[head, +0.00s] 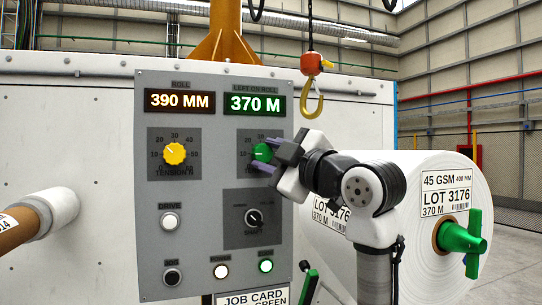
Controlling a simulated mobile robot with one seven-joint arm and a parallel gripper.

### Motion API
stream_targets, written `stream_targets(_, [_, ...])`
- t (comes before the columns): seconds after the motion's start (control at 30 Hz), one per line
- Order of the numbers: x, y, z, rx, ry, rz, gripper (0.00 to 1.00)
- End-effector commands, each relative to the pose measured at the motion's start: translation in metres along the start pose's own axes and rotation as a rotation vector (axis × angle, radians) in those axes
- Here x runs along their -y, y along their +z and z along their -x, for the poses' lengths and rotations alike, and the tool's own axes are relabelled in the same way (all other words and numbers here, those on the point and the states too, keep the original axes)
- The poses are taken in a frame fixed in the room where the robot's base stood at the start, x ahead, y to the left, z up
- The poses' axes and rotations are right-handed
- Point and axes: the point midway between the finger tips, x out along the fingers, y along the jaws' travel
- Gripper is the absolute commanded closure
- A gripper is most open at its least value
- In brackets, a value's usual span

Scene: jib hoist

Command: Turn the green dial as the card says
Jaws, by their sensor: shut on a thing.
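The green dial (261,152) is on the right side of the grey control panel (208,130), below the green readout of 370 M (255,103). My gripper (268,155) comes from the right and is shut on the green dial, one finger above and one below. The gripper hides much of the dial's scale and its lower label. The job card (250,298) shows at the bottom edge; I can read "JOB CARD" and part of "GREEN", the rest is cut off.
A yellow dial (174,153) is left of the green one, under a 390 MM readout (180,101). Below are a black shaft switch (254,217) and several push buttons. A hook (312,95) hangs above my arm. A large white roll (400,190) stands at right.

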Motion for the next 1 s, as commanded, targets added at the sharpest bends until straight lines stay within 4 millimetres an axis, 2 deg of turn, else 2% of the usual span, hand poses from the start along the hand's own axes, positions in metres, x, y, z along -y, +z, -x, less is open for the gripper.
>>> stream_targets(0.2, [0.000,-0.001,0.000,-0.001,0.000,0.000,0.88])
stream_targets(0.23, [0.000,-0.001,0.000,-0.001,0.000,0.000,0.61])
stream_targets(0.37, [0.000,-0.001,0.000,-0.001,0.000,-0.001,0.44])
stream_targets(0.73, [0.001,0.001,0.005,0.000,0.001,-0.001,0.43])
stream_targets(0.87, [0.002,0.002,0.024,0.000,0.004,0.001,0.43])
stream_targets(1.0, [0.003,0.003,0.055,0.001,0.004,0.001,0.43])
